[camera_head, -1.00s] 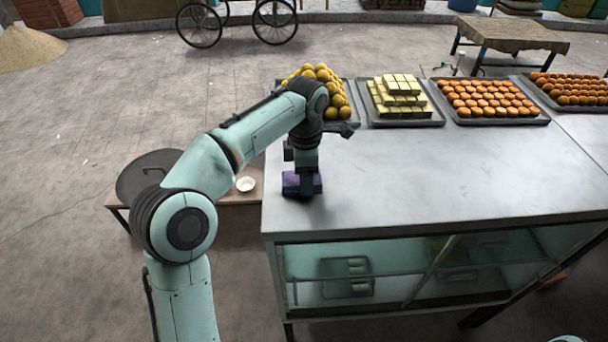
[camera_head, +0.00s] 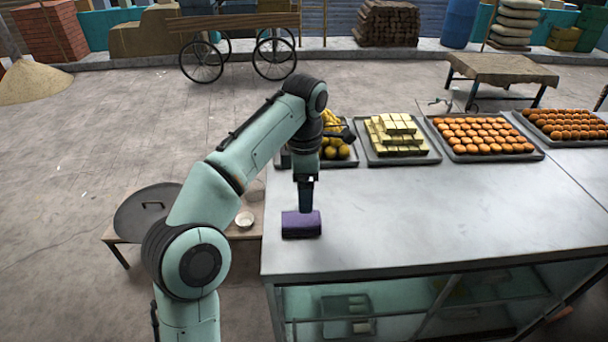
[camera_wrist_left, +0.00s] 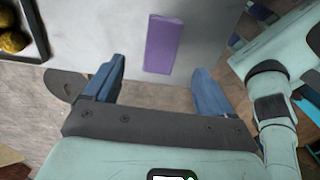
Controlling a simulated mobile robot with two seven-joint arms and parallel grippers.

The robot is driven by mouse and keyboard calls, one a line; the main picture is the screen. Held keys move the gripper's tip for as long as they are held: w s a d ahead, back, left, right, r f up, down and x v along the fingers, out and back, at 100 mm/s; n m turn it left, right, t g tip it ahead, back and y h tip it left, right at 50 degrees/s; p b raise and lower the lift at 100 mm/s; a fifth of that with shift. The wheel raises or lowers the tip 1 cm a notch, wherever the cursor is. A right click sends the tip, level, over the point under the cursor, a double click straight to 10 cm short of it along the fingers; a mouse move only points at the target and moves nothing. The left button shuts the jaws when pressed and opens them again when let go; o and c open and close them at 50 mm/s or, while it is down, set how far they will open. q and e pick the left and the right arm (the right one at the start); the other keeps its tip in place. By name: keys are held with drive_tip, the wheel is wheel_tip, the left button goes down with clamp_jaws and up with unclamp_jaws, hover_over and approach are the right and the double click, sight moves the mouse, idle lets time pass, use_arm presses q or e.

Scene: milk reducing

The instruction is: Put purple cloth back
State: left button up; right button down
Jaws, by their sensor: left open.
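The folded purple cloth (camera_head: 301,225) lies on the left end of the grey counter top (camera_head: 420,215), near its front left corner. In the left wrist view the cloth (camera_wrist_left: 160,44) is a narrow purple rectangle lying ahead of the fingertips, in line with the gap between them. My left gripper (camera_head: 305,206) is above and just behind the cloth in the head view. Its two blue fingers (camera_wrist_left: 159,82) are spread apart with nothing between them. My right gripper does not show.
Trays of yellow balls (camera_head: 338,150), pale blocks (camera_head: 397,137) and orange sweets (camera_head: 483,138) line the counter's back edge. A low table with a dark lid (camera_head: 150,212) and small white bowl (camera_head: 244,219) stands left. The counter's middle is clear.

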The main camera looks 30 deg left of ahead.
use_arm(q)
drive_tip(key=r, duration=0.3)
drive_tip(key=shift+s, duration=0.25)
idle(0.4)
